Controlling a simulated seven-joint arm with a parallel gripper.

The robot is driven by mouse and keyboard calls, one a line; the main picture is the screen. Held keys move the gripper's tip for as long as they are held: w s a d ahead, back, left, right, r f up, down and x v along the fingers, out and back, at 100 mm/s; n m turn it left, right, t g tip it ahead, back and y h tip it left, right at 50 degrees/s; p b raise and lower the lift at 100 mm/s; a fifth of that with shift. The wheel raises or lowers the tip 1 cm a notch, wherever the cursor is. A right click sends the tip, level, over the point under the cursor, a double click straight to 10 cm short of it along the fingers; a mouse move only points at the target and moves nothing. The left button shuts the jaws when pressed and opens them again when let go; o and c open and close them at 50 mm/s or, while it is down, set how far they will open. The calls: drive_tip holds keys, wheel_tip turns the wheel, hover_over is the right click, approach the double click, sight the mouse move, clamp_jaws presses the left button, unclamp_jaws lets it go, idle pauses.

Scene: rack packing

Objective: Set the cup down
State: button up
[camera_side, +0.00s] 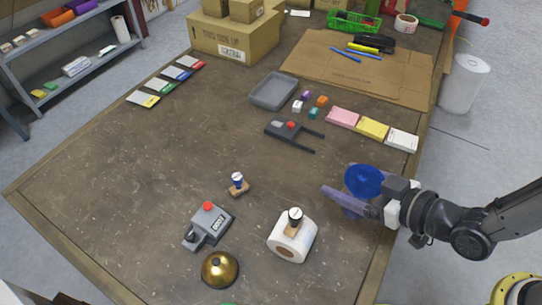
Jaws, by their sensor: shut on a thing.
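A blue cup (364,180) is at my gripper (345,196) on the right side of the table. My gripper is shut on the cup, and its jaws hide part of the cup's lower side. The gripper and cup appear to be near the table's right edge. I cannot tell from this one view how high the cup is above the table.
A grey box with a red button (209,222) and a brass dome (220,269) are farther left. A grey tray (273,91) lies behind. The table's middle left is clear.

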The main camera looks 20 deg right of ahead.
drive_tip(key=w+a+m+t+h, duration=0.1)
drive_tip(key=w+a, duration=0.1)
drive_tip(key=w, duration=0.6)
drive_tip(key=w+a, duration=0.2)
drive_tip(key=w, duration=0.6)
drive_tip(key=w+a+f, duration=0.2)
drive_tip(key=w+f, duration=0.1)
drive_tip(key=w+a+f, duration=0.2)
drive_tip(key=w+f, duration=0.1)
drive_tip(key=w, duration=0.1)
drive_tip(key=w+a+f, duration=0.2)
drive_tip(key=w+f, duration=0.1)
drive_tip(key=w, duration=0.1)
drive_tip(key=shift+a+f, duration=0.1)
drive_tip(key=shift+a, duration=0.2)
drive_tip(key=shift+w+a+f, duration=0.1)
drive_tip(key=shift+f, duration=1.65)
drive_tip(key=shift+f, duration=0.15)
drive_tip(key=o, duration=1.2)
drive_tip(key=shift+o, duration=0.2)
